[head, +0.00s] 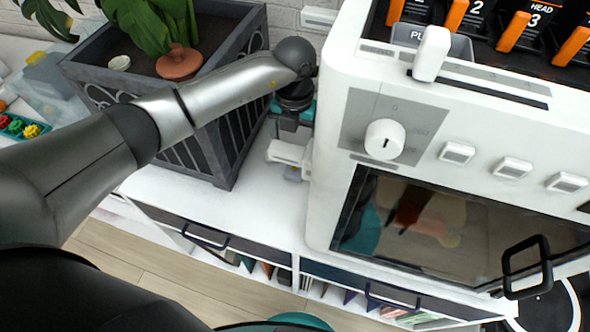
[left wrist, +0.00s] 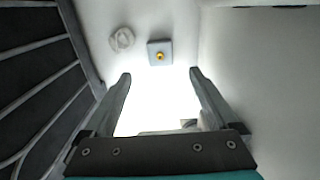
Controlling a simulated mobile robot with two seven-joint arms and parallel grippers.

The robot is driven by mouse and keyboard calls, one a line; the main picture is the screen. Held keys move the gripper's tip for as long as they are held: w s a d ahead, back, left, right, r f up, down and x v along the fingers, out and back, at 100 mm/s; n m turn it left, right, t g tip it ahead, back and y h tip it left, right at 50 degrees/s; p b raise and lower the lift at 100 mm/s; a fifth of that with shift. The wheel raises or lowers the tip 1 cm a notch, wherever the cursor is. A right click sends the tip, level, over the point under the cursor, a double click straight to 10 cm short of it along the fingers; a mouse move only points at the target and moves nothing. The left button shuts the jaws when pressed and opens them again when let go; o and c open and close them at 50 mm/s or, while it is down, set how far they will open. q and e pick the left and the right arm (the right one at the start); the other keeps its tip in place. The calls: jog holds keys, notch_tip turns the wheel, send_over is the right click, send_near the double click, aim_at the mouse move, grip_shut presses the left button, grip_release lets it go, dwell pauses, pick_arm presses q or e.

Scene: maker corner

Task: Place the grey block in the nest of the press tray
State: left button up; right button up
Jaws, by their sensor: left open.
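My left gripper (head: 290,165) points down in the narrow gap between the planter and the white machine. In the left wrist view its two fingers (left wrist: 160,76) are apart with nothing clearly held between them. Beyond the fingertips is a small pale grey square piece (left wrist: 152,47) with a gold knob on it. A round whitish piece (left wrist: 122,39) is to its left. A small greyish thing (left wrist: 189,123) shows near the base of the right finger, too unclear to name. I cannot identify the grey block or the press tray for certain. My right gripper is not in view.
The dark planter (head: 235,150) stands close on the left of the gripper. The white machine (head: 325,130), with a knob (head: 384,139) and a glass door (head: 400,215), stands close on the right. The white counter (head: 240,215) in front is clear.

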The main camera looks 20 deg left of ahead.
aim_at(295, 167)
pick_arm(q)
notch_tip(295, 167, down, 4)
jog(key=shift+f, duration=0.15)
jog(key=shift+f+b, duration=0.3)
jog(key=shift+f, duration=0.2)
notch_tip(295, 167, down, 4)
jog(key=shift+w+f+b, duration=0.1)
jog(key=shift+f+b, duration=0.1)
jog(key=shift+b, duration=0.3)
grip_shut()
